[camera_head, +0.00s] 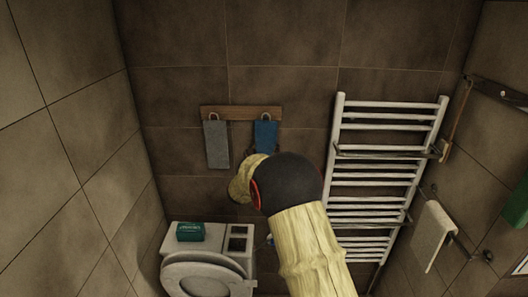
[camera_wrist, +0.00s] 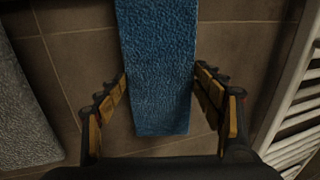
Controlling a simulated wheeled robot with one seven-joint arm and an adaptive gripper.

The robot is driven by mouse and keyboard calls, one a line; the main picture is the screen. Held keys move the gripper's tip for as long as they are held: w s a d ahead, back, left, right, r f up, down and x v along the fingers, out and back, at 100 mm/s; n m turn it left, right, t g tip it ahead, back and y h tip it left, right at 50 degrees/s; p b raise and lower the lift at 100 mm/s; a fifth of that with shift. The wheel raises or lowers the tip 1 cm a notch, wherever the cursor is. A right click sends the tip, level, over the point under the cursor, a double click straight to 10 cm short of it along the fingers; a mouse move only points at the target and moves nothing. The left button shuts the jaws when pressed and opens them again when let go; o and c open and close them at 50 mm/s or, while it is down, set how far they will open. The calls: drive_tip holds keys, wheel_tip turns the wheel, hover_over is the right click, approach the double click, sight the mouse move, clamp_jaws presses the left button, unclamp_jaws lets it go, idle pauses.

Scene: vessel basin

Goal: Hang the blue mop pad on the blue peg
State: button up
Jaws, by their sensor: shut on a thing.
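The blue mop pad (camera_head: 265,135) hangs down in front of the right end of a wooden peg board (camera_head: 241,111), with a pale loop at its top. In the wrist view the pad (camera_wrist: 158,60) fills the middle. My gripper (camera_wrist: 160,80) is shut on the pad, one finger at each side edge. In the head view my arm hides the pad's lower end and most of the gripper. The blue peg itself cannot be made out, and I cannot tell whether the loop is around it.
A grey pad (camera_head: 217,145) hangs at the board's left; it also shows in the wrist view (camera_wrist: 22,110). A white towel rail (camera_head: 385,180) stands at the right. Below are a toilet (camera_head: 203,272) and a green box (camera_head: 190,232). A pale towel (camera_head: 433,235) hangs far right.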

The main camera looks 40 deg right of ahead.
idle(0.4)
drive_tip(key=o, duration=1.2)
drive_tip(key=v, duration=1.2)
